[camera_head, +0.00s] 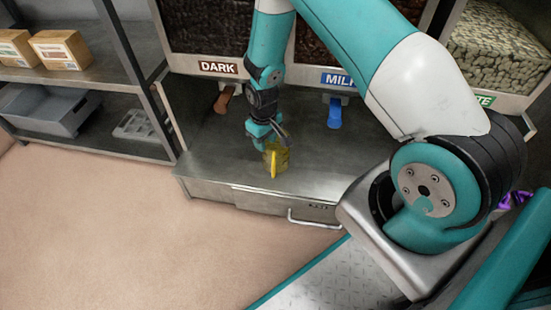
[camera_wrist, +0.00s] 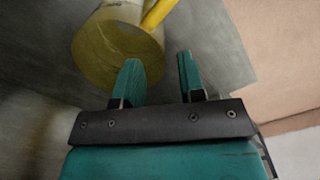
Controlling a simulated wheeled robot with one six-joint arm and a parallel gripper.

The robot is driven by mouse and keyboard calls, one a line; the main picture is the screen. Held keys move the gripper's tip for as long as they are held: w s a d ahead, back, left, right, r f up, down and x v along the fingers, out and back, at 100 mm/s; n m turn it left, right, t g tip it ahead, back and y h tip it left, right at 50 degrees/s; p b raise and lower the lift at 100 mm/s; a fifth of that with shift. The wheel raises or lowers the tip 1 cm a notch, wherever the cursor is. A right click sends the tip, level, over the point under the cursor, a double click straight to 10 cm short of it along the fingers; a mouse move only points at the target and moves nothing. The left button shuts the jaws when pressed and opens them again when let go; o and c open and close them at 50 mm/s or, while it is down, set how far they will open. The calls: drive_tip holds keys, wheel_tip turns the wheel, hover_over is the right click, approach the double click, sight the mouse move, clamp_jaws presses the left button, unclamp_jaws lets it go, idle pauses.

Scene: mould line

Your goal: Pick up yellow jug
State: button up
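The yellow jug (camera_head: 276,158) stands on the metal counter (camera_head: 215,160) below the chocolate bins in the head view. It is see-through yellow with a solid yellow handle. In the wrist view the jug (camera_wrist: 118,50) is just beyond the fingers, its round end facing the camera and its handle (camera_wrist: 157,14) at the top. My gripper (camera_wrist: 160,75) is open, with a clear gap between its two teal fingers. The left finger overlaps the jug in view; I cannot tell if it touches. In the head view my gripper (camera_head: 272,140) is right at the jug.
Bins labelled DARK (camera_head: 219,67) and MILK (camera_head: 343,79) stand behind, with a brown spout (camera_head: 223,101) and a blue spout (camera_head: 335,113) over the counter. A shelf with boxes (camera_head: 60,50) and a grey tub (camera_head: 50,108) is at left. Open floor (camera_head: 130,230) lies in front.

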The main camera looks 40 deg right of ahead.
drive_tip(key=f+b, duration=0.1)
drive_tip(key=f, duration=0.1)
drive_tip(key=f+b, duration=0.1)
drive_tip(key=f, duration=0.1)
drive_tip(key=shift+s+f, duration=0.2)
drive_tip(key=shift+f, duration=0.1)
drive_tip(key=shift+r, duration=0.1)
clamp_jaws()
